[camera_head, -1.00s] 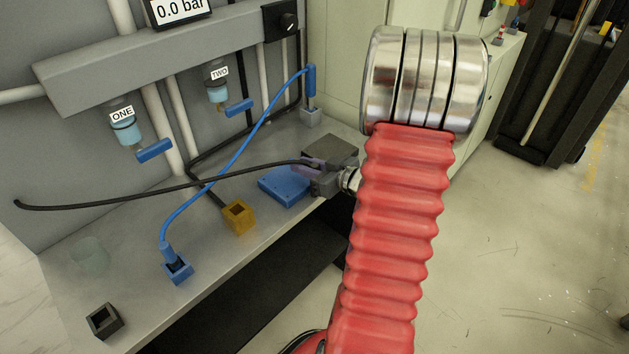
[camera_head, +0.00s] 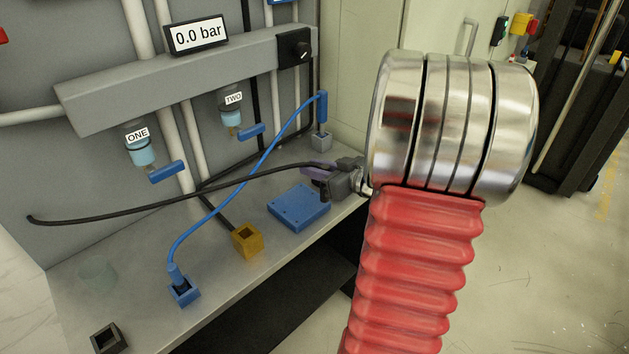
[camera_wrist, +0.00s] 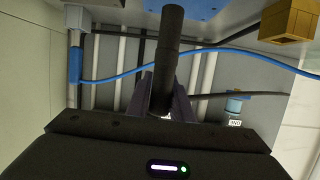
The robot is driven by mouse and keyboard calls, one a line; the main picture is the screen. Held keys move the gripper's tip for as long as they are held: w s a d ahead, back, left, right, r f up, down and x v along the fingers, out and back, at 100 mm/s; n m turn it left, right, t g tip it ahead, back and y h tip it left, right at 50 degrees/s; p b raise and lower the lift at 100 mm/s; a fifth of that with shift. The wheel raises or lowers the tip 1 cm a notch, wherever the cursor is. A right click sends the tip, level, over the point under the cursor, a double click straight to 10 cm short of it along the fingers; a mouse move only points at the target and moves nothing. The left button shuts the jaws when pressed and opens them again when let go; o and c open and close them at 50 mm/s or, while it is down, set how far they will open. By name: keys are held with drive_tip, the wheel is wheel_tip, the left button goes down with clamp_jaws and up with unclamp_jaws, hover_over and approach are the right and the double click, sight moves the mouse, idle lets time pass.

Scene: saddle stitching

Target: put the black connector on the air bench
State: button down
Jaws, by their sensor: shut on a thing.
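My gripper (camera_head: 322,170) is at the right part of the air bench (camera_head: 235,295), beside and above the blue plate, partly masked by my red arm. In the wrist view, my gripper's purple-grey fingers (camera_wrist: 165,100) are shut on the black connector (camera_wrist: 171,45), a dark cylinder that sticks out past the fingertips. A thin black hose (camera_head: 180,198) runs from my gripper leftward in the air over the bench. In the head view the connector itself is hard to tell from the gripper. I cannot tell its exact height above the bench top.
A blue plate (camera_head: 298,208), an orange socket (camera_head: 247,240), a blue socket (camera_head: 184,292) and a black socket (camera_head: 109,338) are on the bench. A blue hose (camera_head: 215,212) arches over it to a grey block (camera_head: 322,140). Valves ONE (camera_head: 140,152) and TWO (camera_head: 232,112) hang behind.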

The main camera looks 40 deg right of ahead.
wheel_tip(320, 180, up, 2)
drive_tip(key=shift+r, duration=0.1)
idle(0.6)
drive_tip(key=w+a+f, duration=0.1)
drive_tip(key=w+a, duration=1.3)
drive_tip(key=a, duration=0.2)
drive_tip(key=w+a+f, duration=0.1)
drive_tip(key=a+f, duration=0.2)
drive_tip(key=a, duration=0.5)
drive_tip(key=a+f, duration=0.3)
drive_tip(key=a, duration=0.6)
drive_tip(key=shift+w+a+h, duration=0.2)
drive_tip(key=shift+w+h, duration=0.1)
drive_tip(key=shift+w, duration=0.05)
drive_tip(key=shift+s+f, duration=0.1)
